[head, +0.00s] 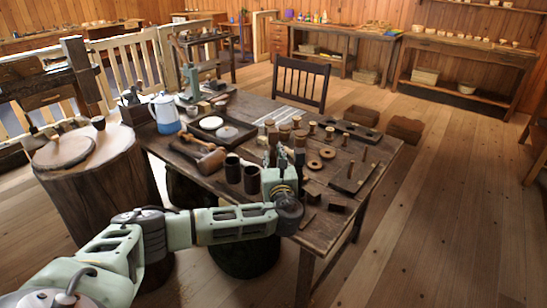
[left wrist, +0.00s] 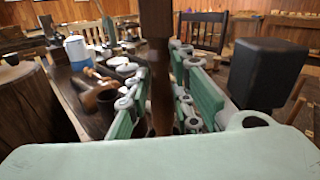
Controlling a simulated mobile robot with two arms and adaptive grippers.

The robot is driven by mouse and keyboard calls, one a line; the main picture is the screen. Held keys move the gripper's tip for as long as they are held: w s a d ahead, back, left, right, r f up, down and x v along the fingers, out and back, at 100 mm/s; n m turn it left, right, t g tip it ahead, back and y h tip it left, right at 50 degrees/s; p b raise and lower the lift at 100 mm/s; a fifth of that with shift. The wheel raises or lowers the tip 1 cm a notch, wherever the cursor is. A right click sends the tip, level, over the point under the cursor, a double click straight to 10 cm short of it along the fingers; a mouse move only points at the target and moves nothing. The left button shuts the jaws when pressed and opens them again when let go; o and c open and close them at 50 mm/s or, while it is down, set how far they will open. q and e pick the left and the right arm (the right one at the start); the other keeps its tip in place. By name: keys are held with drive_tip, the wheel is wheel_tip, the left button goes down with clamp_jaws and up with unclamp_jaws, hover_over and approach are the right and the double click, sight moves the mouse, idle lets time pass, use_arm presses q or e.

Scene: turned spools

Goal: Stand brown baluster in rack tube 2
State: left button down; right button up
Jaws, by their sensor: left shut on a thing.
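My left gripper (head: 284,160) is over the near part of the workbench, just right of two dark upright tubes. It is shut on the brown baluster, which shows as a dark upright bar (left wrist: 160,75) between the green fingers in the left wrist view. Its ends are not clear in that view. The left dark tube (head: 232,167) and the right dark tube (head: 251,179) stand with open tops; I cannot tell which, if either, is rack tube 2. A brown tube (left wrist: 106,102) also shows left of the fingers in the left wrist view. My right gripper is not in view.
The workbench (head: 215,187) also holds a mallet (head: 208,160), a blue-and-white pot (head: 165,114), several spools and a pegged board (head: 355,176). A dark block (left wrist: 268,72) looms right of the fingers in the left wrist view. A chair (head: 302,82) stands behind the bench.

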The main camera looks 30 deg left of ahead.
use_arm(q)
drive_tip(key=c, duration=1.5)
unclamp_jaws()
drive_tip(key=shift+o, duration=0.2)
drive_tip(key=shift+d, duration=0.1)
drive_tip(key=v, duration=1.2)
